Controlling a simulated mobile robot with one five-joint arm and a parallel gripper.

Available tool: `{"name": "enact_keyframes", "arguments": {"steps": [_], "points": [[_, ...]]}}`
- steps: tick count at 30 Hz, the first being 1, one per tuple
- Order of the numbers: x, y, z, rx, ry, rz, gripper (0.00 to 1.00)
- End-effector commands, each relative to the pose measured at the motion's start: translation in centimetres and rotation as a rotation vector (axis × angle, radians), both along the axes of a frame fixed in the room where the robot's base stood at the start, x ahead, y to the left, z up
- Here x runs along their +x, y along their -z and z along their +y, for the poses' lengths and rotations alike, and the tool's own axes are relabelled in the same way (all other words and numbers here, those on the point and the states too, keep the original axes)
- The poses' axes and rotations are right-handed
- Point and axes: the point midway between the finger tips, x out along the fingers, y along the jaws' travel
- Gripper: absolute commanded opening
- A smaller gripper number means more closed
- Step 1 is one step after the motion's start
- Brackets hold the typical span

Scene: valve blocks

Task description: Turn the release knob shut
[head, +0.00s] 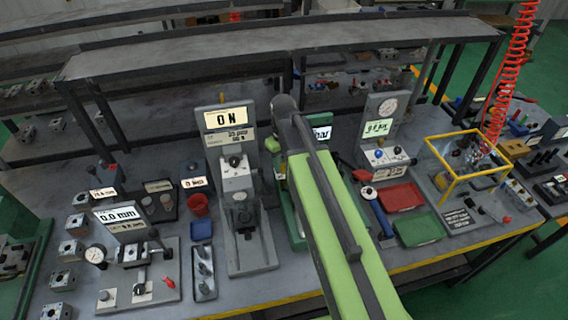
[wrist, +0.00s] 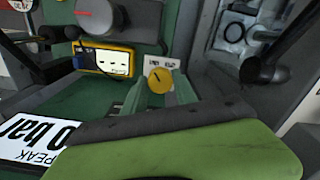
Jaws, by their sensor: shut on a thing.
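The release knob (wrist: 158,80), as I take it, is a small round yellow knob with a dark pointer line, in the middle of the wrist view. Small pale labels behind it are too small to read. My gripper (wrist: 165,88) shows as two pale grey-green fingers rising to either side of the knob, and it is shut on it. The dark and green housing below hides the lower part of the fingers. In the head view my arm covers the knob and gripper. The knob's green station (head: 296,229) shows only partly there.
A display reading 0 bar (wrist: 35,130) stands upside down at the wrist view's left. A yellow-framed meter (wrist: 108,60) lies beyond. A grey press stand (head: 245,235) is close left of my arm. Red (head: 402,197) and green (head: 420,229) trays lie to its right.

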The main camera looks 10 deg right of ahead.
Motion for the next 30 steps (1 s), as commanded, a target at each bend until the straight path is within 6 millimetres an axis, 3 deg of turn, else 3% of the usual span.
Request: {"name": "enact_keyframes", "arguments": {"steps": [16, 17, 21, 30], "points": [[-0.10, 0.03, -0.01, 0.000, -0.027, 0.003, 0.00], [-0.10, 0.03, -0.01, 0.000, -0.026, 0.003, 0.35], [-0.07, 0.02, -0.01, 0.000, -0.026, 0.002, 0.53], [-0.03, -0.03, -0.01, 0.000, -0.025, 0.001, 0.55]]}}
